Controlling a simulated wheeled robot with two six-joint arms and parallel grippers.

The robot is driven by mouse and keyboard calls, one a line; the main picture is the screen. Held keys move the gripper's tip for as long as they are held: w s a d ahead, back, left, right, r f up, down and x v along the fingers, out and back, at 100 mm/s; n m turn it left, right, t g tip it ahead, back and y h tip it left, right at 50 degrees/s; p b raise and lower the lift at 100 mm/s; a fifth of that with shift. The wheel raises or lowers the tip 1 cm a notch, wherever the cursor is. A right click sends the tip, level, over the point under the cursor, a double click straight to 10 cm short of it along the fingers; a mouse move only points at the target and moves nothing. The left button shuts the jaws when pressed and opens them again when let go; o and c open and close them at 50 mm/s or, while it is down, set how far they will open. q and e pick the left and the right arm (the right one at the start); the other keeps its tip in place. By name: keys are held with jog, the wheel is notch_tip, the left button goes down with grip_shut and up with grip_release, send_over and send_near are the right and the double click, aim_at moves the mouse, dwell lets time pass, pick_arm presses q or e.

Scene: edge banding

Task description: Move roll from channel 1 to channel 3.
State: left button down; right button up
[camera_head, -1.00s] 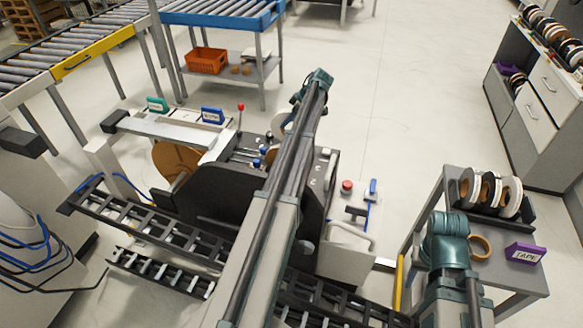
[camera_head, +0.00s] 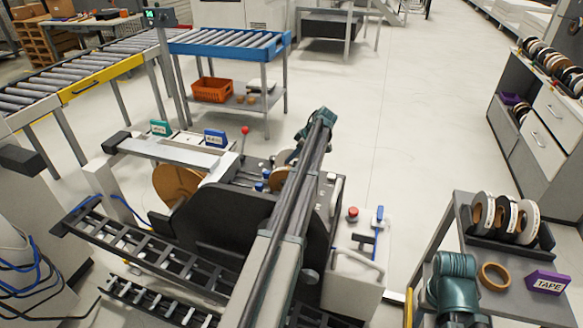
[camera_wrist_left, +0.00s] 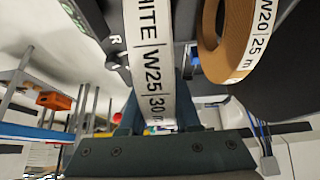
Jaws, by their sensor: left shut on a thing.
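My left gripper (camera_wrist_left: 160,125) is shut on a white roll (camera_wrist_left: 150,60) marked "WHITE W25 30 m", which shows edge-on between its fingers in the left wrist view. A wood-coloured roll (camera_wrist_left: 211,35) marked "W20 25 m" is just to its right. In the head view my left arm reaches over the edge banding machine (camera_head: 225,215), and the left gripper (camera_head: 288,157) is at its far side. A brown roll (camera_head: 282,180) shows just below this gripper. The channels are mostly hidden by my arm.
A grey cart (camera_head: 505,300) at the right holds several rolls (camera_head: 507,216), a loose tape ring (camera_head: 494,276) and a purple TAPE box (camera_head: 548,282). Open floor lies behind the machine.

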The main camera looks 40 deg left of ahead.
pick_arm(q)
jog(key=shift+f+b, duration=1.55)
jog(key=shift+f, duration=0.25)
jog(key=shift+f+b, duration=0.35)
jog(key=c, duration=0.6)
grip_release()
jog(key=shift+r, duration=0.15)
jog(key=shift+r+p, duration=0.45)
jog(key=shift+p, duration=0.15)
jog(key=p+v, duration=0.9)
jog(key=v, duration=0.1)
jog(key=shift+d+r, duration=0.15)
jog(key=shift+r, duration=0.15)
jog(key=shift+w+d+r+p, duration=0.1)
jog(key=shift+d+r+p, duration=0.25)
jog(key=shift+d+r, duration=0.05)
